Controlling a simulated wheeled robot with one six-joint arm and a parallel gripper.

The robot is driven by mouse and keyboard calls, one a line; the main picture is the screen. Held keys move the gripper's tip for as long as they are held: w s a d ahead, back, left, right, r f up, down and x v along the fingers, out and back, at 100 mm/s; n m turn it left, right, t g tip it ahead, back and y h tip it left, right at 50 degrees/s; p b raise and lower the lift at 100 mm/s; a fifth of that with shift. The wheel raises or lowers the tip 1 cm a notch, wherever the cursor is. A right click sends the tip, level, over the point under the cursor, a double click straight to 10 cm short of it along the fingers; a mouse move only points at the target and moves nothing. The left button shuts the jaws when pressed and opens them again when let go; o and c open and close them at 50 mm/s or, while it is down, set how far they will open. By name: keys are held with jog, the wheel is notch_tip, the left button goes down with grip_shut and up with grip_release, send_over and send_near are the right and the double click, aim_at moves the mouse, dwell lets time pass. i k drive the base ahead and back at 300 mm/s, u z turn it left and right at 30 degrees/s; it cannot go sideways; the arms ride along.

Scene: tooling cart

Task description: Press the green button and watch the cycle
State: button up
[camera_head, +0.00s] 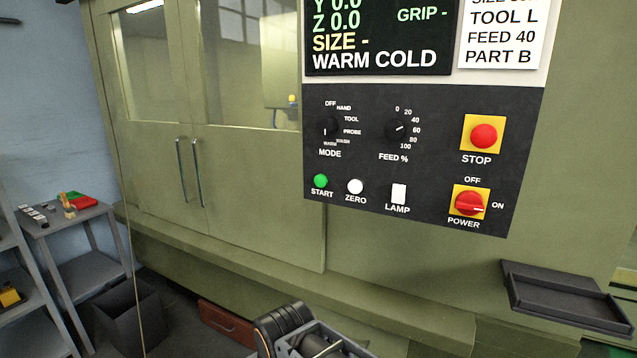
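The green START button (320,181) is at the lower left of the dark control panel (420,100), left of the white ZERO button (355,186). Nothing touches it or covers it. The screen (380,35) above reads Z 0.0, SIZE -, WARM COLD and GRIP -; its top is cut off. The machine's double doors (230,175) look shut. Part of my arm shows at the bottom edge, well below the panel. I make out no gripper fingers there.
The panel also has a MODE knob (329,129), FEED knob (398,130), LAMP switch (398,193), red STOP button (484,136) and POWER knob (470,204) with its mark towards ON. A dark tray (560,295) juts out at lower right. A grey cart (85,218) stands left.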

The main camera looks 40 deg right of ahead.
aim_at(320, 180)
jog(key=u, duration=2.2)
jog(key=k, duration=1.05)
jog(key=z, duration=0.5)
